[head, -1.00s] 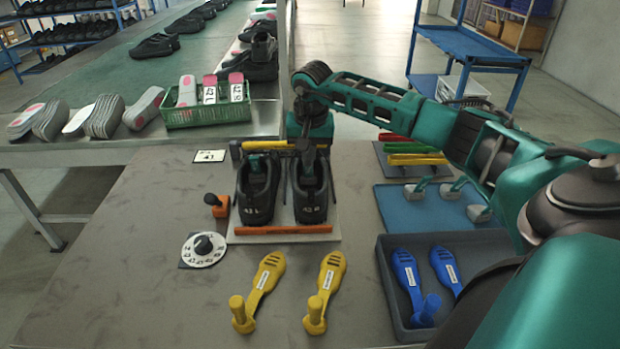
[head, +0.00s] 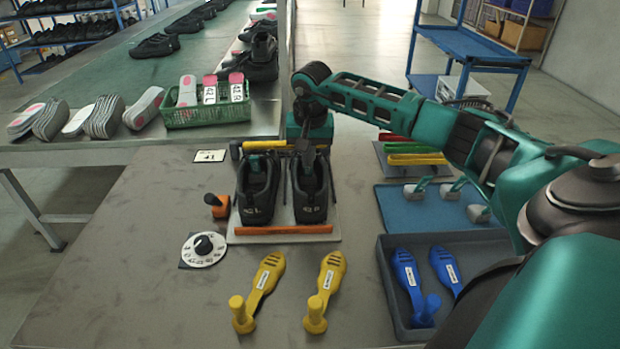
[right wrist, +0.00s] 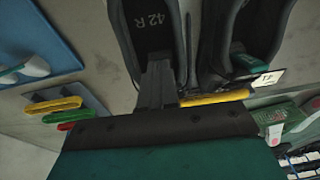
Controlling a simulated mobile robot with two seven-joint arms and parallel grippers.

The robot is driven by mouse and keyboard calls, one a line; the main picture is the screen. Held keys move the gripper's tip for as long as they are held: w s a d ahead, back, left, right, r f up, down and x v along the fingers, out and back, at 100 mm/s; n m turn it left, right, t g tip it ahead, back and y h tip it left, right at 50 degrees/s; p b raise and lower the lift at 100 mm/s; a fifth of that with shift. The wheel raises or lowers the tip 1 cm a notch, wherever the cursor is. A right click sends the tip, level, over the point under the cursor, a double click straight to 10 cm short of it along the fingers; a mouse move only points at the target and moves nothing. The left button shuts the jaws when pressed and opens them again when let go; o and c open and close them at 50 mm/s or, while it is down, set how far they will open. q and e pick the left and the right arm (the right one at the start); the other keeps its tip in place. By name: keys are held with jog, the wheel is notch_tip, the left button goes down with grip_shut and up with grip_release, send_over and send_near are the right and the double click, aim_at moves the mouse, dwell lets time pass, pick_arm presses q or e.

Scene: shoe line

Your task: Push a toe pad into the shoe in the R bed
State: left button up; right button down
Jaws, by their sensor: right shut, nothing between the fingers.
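The black shoe marked 42 R (head: 312,205) stands upright in the right-hand bed of the tray (head: 332,223), toe away from me. It also shows in the right wrist view (right wrist: 143,25). My right gripper (head: 308,158) is shut and empty, its fingers pointing down at this shoe's opening. In the right wrist view my right gripper's fingers (right wrist: 157,85) overlap the opening; contact is unclear. The shoe marked 42 L (head: 256,205) stands beside it with a teal piece (head: 254,162) in its opening. Grey toe pads with teal handles (head: 478,213) lie on the blue mat (head: 398,207). My left gripper is out of view.
An orange bar (head: 283,229) lies before the shoes and a yellow bar (head: 268,144) behind. Two yellow tools (head: 266,277) lie in front; blue tools (head: 407,280) lie in a grey bin (head: 386,245). A dial (head: 203,249) is at left. The front left of the table is clear.

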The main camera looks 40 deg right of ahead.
jog(key=f, duration=0.1)
jog(key=s+f, duration=0.1)
jog(key=f, duration=0.1)
jog(key=shift+a+f+g, duration=0.1)
jog(key=shift+a+g, duration=0.1)
jog(key=shift+g, duration=0.1)
jog(key=shift+w+d, duration=0.25)
jog(key=shift+s+a, duration=0.1)
jog(key=shift+s, duration=0.05)
jog(key=shift+s+a+p, duration=0.3)
jog(key=shift+s+a, duration=0.1)
jog(key=shift+w+f, duration=0.1)
jog(key=shift+f, duration=0.15)
notch_tip(320, 180, up, 10)
jog(key=s+p, duration=0.1)
jog(key=p, duration=0.5)
jog(key=shift+s+a+r, duration=0.2)
jog(key=shift+a, duration=0.25)
